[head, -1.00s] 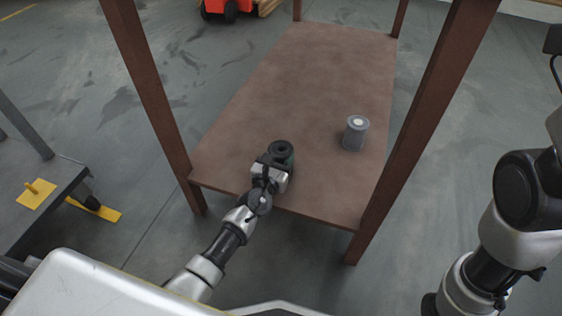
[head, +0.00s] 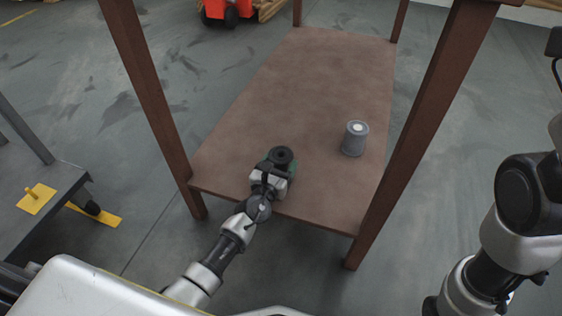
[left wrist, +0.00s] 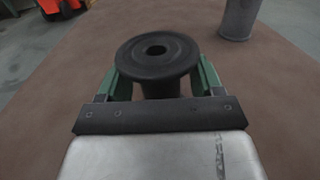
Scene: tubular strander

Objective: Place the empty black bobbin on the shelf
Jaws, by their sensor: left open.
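The black bobbin (head: 281,155) stands upright near the front edge of the brown shelf (head: 318,75). In the left wrist view the bobbin (left wrist: 157,54) shows its round top flange with a centre hole. My left gripper (head: 284,167) reaches in from the front and is open around the bobbin. In the left wrist view its green fingers (left wrist: 160,82) stand on either side of the bobbin's core below the top flange, with gaps visible. The bobbin's base is hidden behind the gripper. My right arm shows at the right, but its gripper is out of view.
A grey bobbin (head: 354,139) stands on the shelf to the right. Brown posts (head: 150,90) rise at the shelf's corners. The back of the shelf is clear. A grey cart (head: 40,190) is at the left and an orange vehicle (head: 228,10) at the back.

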